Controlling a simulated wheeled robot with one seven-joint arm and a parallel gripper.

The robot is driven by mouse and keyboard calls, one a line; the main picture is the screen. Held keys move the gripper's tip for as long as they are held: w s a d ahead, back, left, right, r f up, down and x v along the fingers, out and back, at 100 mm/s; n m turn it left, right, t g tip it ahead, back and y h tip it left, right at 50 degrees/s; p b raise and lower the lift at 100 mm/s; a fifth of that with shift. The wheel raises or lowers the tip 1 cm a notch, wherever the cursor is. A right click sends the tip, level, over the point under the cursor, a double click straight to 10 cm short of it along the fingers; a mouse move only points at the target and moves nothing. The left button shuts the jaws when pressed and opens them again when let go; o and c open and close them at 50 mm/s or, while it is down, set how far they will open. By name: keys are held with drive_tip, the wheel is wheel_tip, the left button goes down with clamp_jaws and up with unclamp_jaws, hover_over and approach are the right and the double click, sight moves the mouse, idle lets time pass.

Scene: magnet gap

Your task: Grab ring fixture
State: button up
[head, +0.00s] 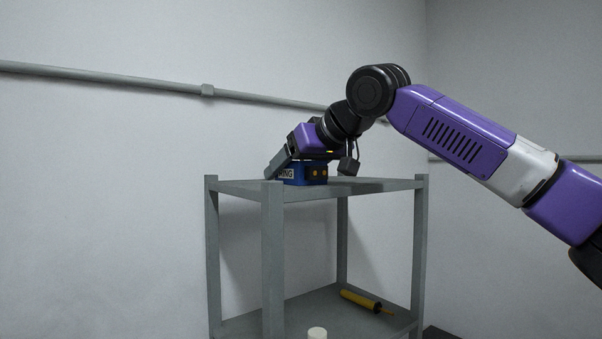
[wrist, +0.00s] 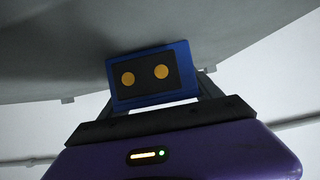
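The ring fixture (head: 313,173) is a small blue block with a white label reading "RING" and a dark face with two yellow-orange dots. It is at the top board of the grey shelf in the head view. In the wrist view the fixture (wrist: 152,76) shows its dotted face, slightly tilted, just beyond my palm. My gripper (head: 282,165) reaches down to it from the upper right, with a grey finger part close beside the label. In the wrist view the block hides most of the fingers; one shows at its right edge. Contact and finger closure are unclear.
The grey shelf (head: 380,186) has corner posts rising slightly above its top board. A yellow-handled tool (head: 361,300) lies on the lower board. A pale cylinder top (head: 317,333) shows at the bottom edge. A pipe (head: 120,82) runs along the wall behind. The top board's right side looks clear.

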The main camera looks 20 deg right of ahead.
drive_tip(key=c, duration=1.4)
drive_tip(key=shift+r, duration=0.1)
clamp_jaws()
drive_tip(key=shift+r, duration=0.15)
